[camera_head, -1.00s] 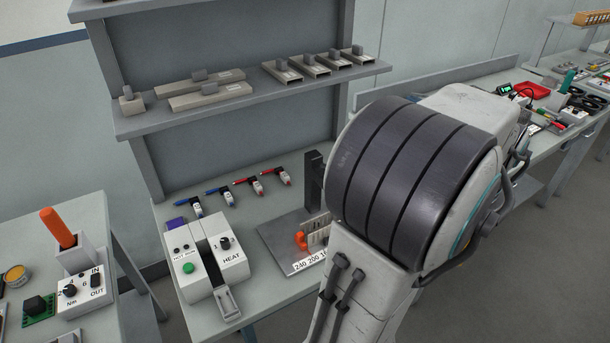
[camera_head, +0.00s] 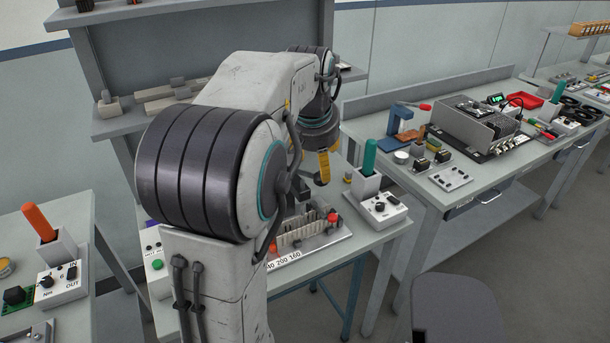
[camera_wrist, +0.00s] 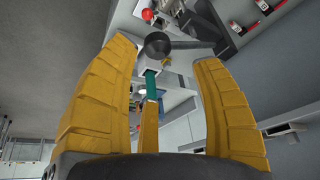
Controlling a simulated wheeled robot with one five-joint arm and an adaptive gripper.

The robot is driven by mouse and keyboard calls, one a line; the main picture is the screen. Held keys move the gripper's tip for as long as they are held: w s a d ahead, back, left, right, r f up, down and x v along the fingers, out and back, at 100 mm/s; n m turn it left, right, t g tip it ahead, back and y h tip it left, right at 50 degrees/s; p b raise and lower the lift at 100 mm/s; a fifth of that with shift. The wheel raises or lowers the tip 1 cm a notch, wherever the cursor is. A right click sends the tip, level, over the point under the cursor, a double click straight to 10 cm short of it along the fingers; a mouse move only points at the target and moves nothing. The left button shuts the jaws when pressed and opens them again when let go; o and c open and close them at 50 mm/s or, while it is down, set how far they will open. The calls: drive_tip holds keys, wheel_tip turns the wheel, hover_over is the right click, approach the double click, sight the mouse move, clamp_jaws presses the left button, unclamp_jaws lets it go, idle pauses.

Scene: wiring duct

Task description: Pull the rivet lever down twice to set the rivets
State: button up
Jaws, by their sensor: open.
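My gripper (camera_head: 323,165), with yellow fingers, hangs over the right half of the near bench in the head view. In the wrist view its fingers are spread open and empty. A dark round knob on a dark arm (camera_wrist: 158,45) shows between the fingertips there. It looks like the lever's end, but I cannot tell its distance or whether a finger touches it. Below my gripper in the head view stands a fixture with a grey slotted duct (camera_head: 300,232), a red knob (camera_head: 333,218) and a number strip (camera_head: 284,260). My arm hides part of the fixture.
A green handle (camera_head: 369,158) stands in a white holder beside a control box (camera_head: 383,209), right of the fixture. A box with an orange handle (camera_head: 40,222) is on the left bench. A shelf (camera_head: 115,125) rises behind. The right bench (camera_head: 452,197) is crowded.

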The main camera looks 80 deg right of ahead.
sight(306, 173)
drive_tip(key=shift+p+x, duration=2.3)
drive_tip(key=shift+p, duration=0.1)
drive_tip(key=shift+x, duration=1.3)
drive_tip(key=shift+o, duration=0.3)
drive_tip(key=shift+s+a+f, duration=0.1)
drive_tip(key=shift+s+a, duration=0.05)
clamp_jaws()
